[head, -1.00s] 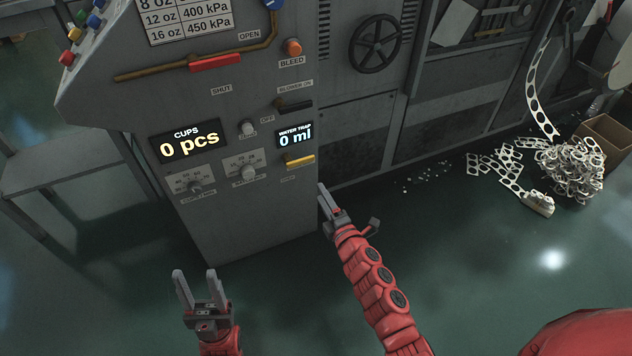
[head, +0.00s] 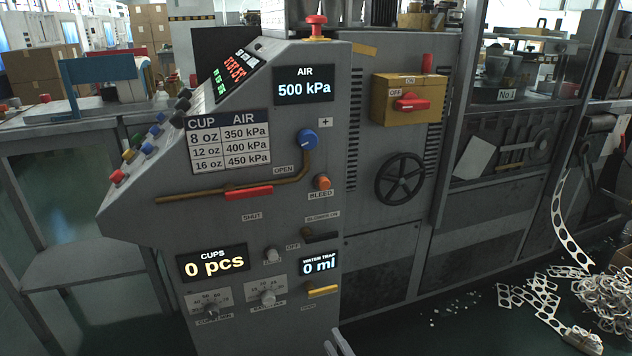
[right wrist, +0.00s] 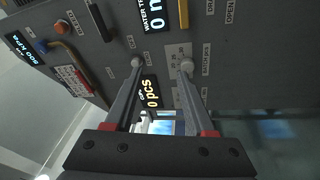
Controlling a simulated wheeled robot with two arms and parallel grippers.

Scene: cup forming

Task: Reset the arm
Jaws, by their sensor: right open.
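My right gripper (head: 338,344) shows only as fingertips at the bottom edge of the head view, in front of the grey machine (head: 290,225). In the right wrist view my right gripper (right wrist: 160,78) is open, its fingers apart with nothing between them. The panel's knobs and displays lie beyond the fingertips; I cannot tell the exact gap. The air display (head: 304,84) reads 500 kPa, the cups display (head: 213,263) 0 pcs and the water trap display (head: 319,264) 0 ml. My left gripper is not in view.
Punched white scrap (head: 608,300) lies on the floor at the right. A bench (head: 60,125) stands at the left.

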